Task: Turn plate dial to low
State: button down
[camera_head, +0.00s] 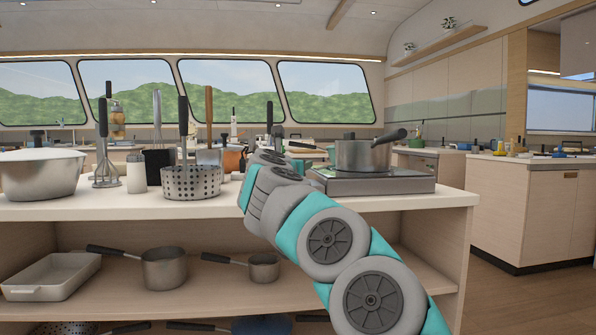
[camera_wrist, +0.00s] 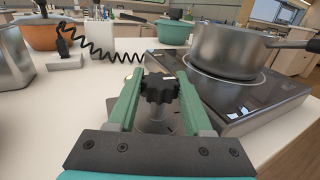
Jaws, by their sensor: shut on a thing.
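The plate dial (camera_wrist: 160,88) is a black, lobed knob in the middle of the wrist view, with a small pale mark on its top. My gripper (camera_wrist: 157,80) has its two green fingers on either side of the dial and is shut on it. The hot plate (camera_wrist: 262,118) is a grey, glossy slab just to the right; it also shows in the head view (camera_head: 400,183). A steel pot (camera_wrist: 225,50) stands on the plate, also seen in the head view (camera_head: 362,157). In the head view my arm hides the dial and fingers. The dial's setting marks cannot be read.
The pot's dark handle (camera_head: 390,137) points to the right. A black coiled cord (camera_wrist: 100,48) runs behind my gripper. A perforated steel holder with utensils (camera_head: 191,183) and a white-lidded pot (camera_head: 40,175) stand on the counter to the left. Bare countertop (camera_wrist: 60,100) lies left of my gripper.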

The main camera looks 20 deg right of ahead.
jog(key=shift+m+g+h, duration=0.4)
jog(key=shift+h, duration=0.1)
jog(key=shift+c, duration=1.6)
grip_release()
jog(key=shift+b+v, duration=0.55)
jog(key=shift+v, duration=3.35)
